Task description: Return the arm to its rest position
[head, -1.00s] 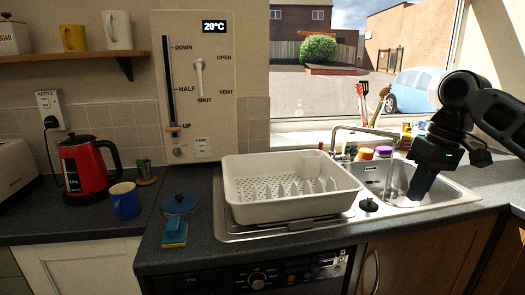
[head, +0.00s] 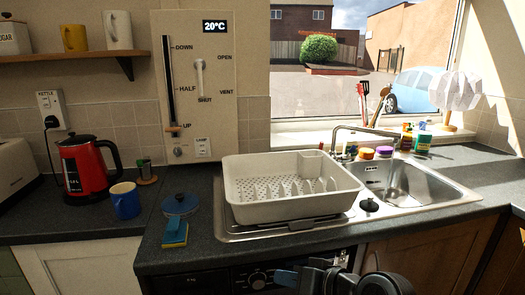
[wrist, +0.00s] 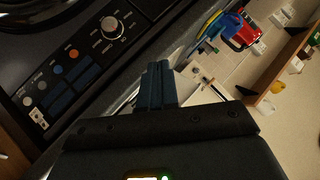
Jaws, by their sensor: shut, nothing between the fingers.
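My gripper (head: 284,278) is low at the bottom edge of the head view, in front of the black appliance under the counter. Its blue fingers point left there, and most of my arm is cut off by the frame. In the wrist view my gripper (wrist: 157,84) has its two blue fingers pressed together with nothing between them. It is apart from the counter things.
The appliance's control panel and knob (wrist: 110,27) are close by in the wrist view. Above it, the counter holds a white dish rack (head: 290,207), a sponge (head: 175,234), a blue mug (head: 125,200) and a red kettle (head: 85,168). The sink (head: 405,185) is right.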

